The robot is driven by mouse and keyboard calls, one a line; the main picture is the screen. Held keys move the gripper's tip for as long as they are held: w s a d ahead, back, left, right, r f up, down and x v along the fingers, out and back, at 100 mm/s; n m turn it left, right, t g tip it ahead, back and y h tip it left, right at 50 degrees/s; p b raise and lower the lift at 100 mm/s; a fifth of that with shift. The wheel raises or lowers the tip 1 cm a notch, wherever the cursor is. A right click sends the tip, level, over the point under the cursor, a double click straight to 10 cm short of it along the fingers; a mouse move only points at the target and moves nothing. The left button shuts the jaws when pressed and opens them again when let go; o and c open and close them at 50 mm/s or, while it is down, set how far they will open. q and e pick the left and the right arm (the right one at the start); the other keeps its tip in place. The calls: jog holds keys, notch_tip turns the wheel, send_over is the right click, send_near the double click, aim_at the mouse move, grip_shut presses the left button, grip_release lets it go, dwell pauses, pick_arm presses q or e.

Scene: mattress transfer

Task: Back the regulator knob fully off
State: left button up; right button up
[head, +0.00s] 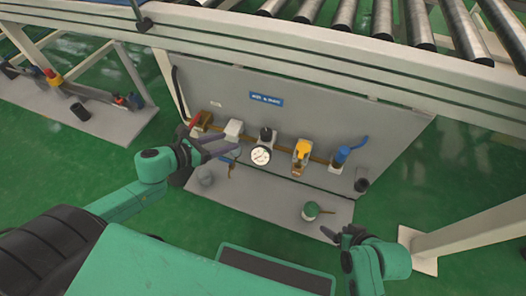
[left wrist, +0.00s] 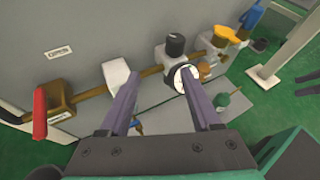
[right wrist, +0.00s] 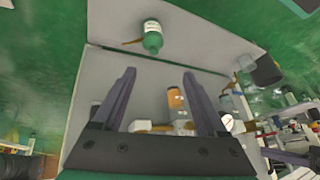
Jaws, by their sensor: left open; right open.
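The regulator has a black knob (head: 265,134) on top and a round white gauge (head: 261,156) on its front, on the pipe along the grey panel. In the left wrist view the knob (left wrist: 175,44) stands above the gauge (left wrist: 184,78), beyond the fingertips. My left gripper (head: 231,146) is open, just left of the regulator in the head view, with nothing seen between its fingers (left wrist: 161,74). My right gripper (head: 337,234) is open and empty at the lower right, apart from the regulator, near a green-topped container (head: 311,210) that also shows in the right wrist view (right wrist: 152,40).
A red-handled brass valve (head: 202,121), a white block (head: 234,129), a yellow-topped unit (head: 301,151) and a blue-handled part (head: 341,155) line the pipe. A black cup (head: 362,185) is at the right. A conveyor frame (head: 300,43) overhangs the panel.

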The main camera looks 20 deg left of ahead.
pick_arm(q)
jog(key=d+m, duration=0.2)
jog(key=h+b, duration=0.1)
jog(key=b, duration=0.1)
send_near(266, 133)
jog(key=w+f, duration=0.2)
jog(key=x, duration=0.8)
jog(key=shift+w+d, duration=0.15)
jog(key=shift+d, duration=0.35)
grip_shut()
pick_arm(e)
jog(key=w+a+f+t+y, duration=0.1)
jog(key=w+a+t+y, duration=0.1)
jog(key=a, duration=0.4)
jog(key=shift+f+t+y, duration=0.25)
jog(key=shift+t+y, duration=0.15)
jog(key=shift+t, duration=0.5)
jog(key=shift+s, duration=0.1)
